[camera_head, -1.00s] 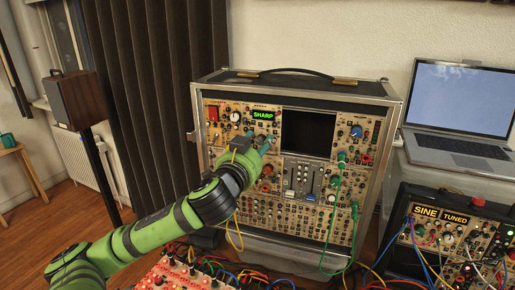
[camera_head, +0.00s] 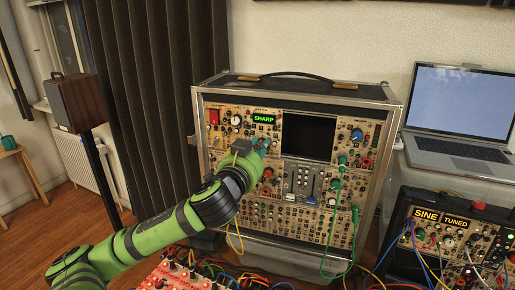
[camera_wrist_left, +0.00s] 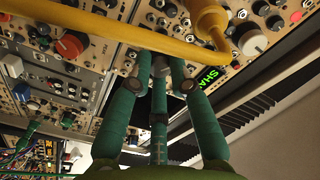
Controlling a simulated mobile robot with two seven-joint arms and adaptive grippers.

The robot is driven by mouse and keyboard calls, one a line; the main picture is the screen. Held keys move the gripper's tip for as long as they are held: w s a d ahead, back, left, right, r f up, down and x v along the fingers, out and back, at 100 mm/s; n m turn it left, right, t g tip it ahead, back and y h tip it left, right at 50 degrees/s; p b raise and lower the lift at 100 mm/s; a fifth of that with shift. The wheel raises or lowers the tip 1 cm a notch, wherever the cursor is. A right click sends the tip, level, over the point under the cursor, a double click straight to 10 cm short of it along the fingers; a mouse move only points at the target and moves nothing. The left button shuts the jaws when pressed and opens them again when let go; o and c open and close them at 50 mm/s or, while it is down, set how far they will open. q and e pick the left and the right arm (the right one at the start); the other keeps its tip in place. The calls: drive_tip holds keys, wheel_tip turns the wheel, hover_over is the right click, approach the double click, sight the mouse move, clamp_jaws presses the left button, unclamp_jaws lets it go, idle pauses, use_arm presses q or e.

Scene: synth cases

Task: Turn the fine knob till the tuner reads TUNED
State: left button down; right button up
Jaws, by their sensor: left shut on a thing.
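The tuner display (camera_head: 263,118) glows green on the upper left of the large synth case and reads SHARP. It also shows, partly cut off, in the left wrist view (camera_wrist_left: 211,78). My left gripper (camera_head: 262,145) is at the panel just below the display. Its teal fingers (camera_wrist_left: 160,72) close together at the panel face in the left wrist view. They are shut on a small knob, taken as the fine knob, which they almost wholly hide. My right gripper is in neither view.
A yellow cable (camera_wrist_left: 110,32) crosses close above the fingers, with a yellow plug (camera_wrist_left: 208,22) beside them. A white knob (camera_wrist_left: 250,39) and a red knob (camera_wrist_left: 72,44) stand nearby. A smaller case at right has a SINE TUNED sign (camera_head: 440,217). A laptop (camera_head: 458,115) stands behind it.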

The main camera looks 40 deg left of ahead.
use_arm(q)
drive_tip(key=shift+r+n, duration=0.15)
drive_tip(key=shift+n, duration=1.35)
drive_tip(key=n+p, duration=0.1)
drive_tip(key=n, duration=0.1)
drive_tip(key=shift+r+n, duration=0.1)
drive_tip(key=shift+n, duration=0.2)
drive_tip(key=n+p, duration=0.2)
drive_tip(key=n, duration=0.3)
drive_tip(key=shift+n+y, duration=0.4)
drive_tip(key=c, duration=1.1)
unclamp_jaws()
drive_tip(key=shift+c, duration=0.2)
drive_tip(key=shift+a, duration=0.1)
drive_tip(key=shift+f, duration=0.25)
